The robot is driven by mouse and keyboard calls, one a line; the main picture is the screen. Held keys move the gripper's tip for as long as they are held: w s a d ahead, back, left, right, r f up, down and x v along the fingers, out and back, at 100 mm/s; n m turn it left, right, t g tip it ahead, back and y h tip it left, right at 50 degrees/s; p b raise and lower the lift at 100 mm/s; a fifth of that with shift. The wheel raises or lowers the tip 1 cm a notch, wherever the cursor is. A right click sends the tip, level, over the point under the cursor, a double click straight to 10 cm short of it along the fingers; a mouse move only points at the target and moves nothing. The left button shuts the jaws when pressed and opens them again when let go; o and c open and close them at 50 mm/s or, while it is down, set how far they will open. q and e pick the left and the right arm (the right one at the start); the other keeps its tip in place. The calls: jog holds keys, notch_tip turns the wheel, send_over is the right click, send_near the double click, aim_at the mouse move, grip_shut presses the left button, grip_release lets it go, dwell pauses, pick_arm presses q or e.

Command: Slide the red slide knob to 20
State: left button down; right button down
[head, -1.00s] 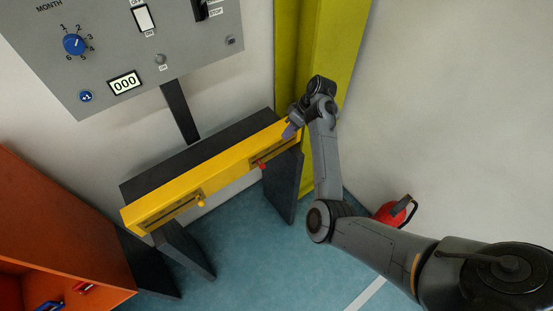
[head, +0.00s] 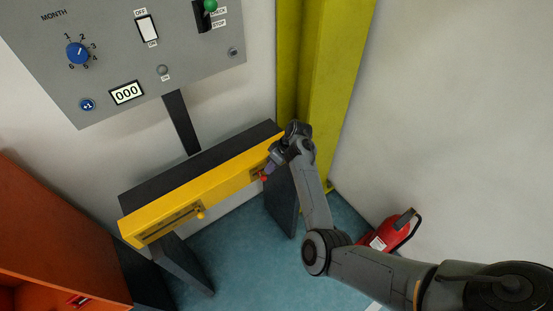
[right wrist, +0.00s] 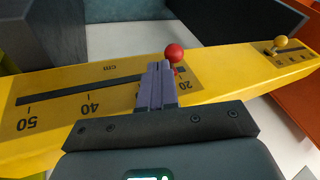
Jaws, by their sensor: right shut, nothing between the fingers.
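The red slide knob (head: 264,178) sticks out from the right-hand slot of the yellow beam. In the right wrist view the red knob (right wrist: 175,53) stands near the "20" label, but its exact reading is hard to tell. My right gripper (head: 268,170) is at the beam beside the knob. In the wrist view its shut, empty fingers (right wrist: 158,84) lie immediately left of the knob, on the side toward 40; contact is unclear. They hide part of the scale (right wrist: 90,101) between 40 and 20. My left gripper is out of view.
A yellow knob (head: 201,215) sits in the beam's other slot. A grey control panel (head: 100,60) hangs above. An olive-yellow column (head: 335,80) stands behind my right arm, a red canister (head: 390,236) right of it, and an orange cabinet (head: 50,225) at left.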

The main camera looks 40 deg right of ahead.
jog(key=shift+a+f, duration=0.2)
jog(key=shift+a, duration=0.15)
jog(key=shift+a+r+p, duration=0.15)
jog(key=shift+a+p, duration=0.8)
jog(key=shift+p, duration=0.2)
